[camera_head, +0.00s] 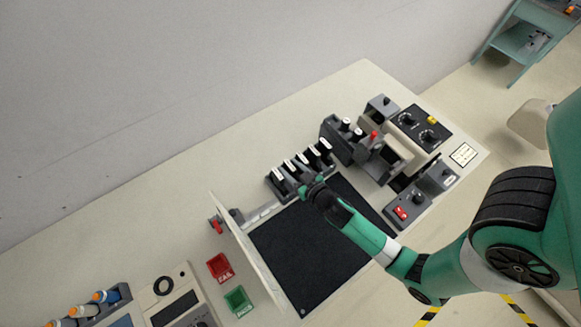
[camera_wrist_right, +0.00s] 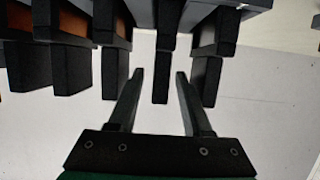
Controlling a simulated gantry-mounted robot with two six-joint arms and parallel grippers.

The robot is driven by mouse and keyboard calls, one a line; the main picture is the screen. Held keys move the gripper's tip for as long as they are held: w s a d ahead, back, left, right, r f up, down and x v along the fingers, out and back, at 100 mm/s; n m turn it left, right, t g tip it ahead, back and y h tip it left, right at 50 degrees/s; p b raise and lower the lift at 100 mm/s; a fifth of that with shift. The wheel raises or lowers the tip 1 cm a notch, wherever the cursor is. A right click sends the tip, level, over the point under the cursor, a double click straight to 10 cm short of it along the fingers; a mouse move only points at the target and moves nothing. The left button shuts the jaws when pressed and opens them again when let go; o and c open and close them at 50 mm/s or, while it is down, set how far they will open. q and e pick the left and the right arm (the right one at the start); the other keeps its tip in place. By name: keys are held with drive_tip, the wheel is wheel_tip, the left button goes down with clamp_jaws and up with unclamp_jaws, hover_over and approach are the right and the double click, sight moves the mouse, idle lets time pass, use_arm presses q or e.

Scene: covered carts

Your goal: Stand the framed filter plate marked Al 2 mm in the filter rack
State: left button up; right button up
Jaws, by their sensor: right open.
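Several dark framed plates with pale top labels (camera_head: 302,160) stand in a row in a dark rack behind the black mat. I cannot read the labels, so I cannot tell which plate is marked Al 2 mm. My right gripper (camera_head: 308,187) is at the front of this row. In the right wrist view my gripper (camera_wrist_right: 159,76) is open, and a narrow black tab (camera_wrist_right: 161,85) shows between its fingertips. I cannot tell how deep the tab sits between them. Other black tabs (camera_wrist_right: 116,72) hang on both sides, close to the fingers. My left gripper is out of view.
The black mat (camera_head: 310,250) is bare, with an upright pale panel (camera_head: 250,262) along its left edge. A red tray (camera_head: 220,267) and a green tray (camera_head: 238,301) lie left of it. Grey and black devices with knobs (camera_head: 418,125) crowd the table's right side.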

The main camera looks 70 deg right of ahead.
drive_tip(key=shift+r, duration=0.25)
drive_tip(key=b+v, duration=0.2)
drive_tip(key=v, duration=1)
drive_tip(key=shift+f, duration=0.1)
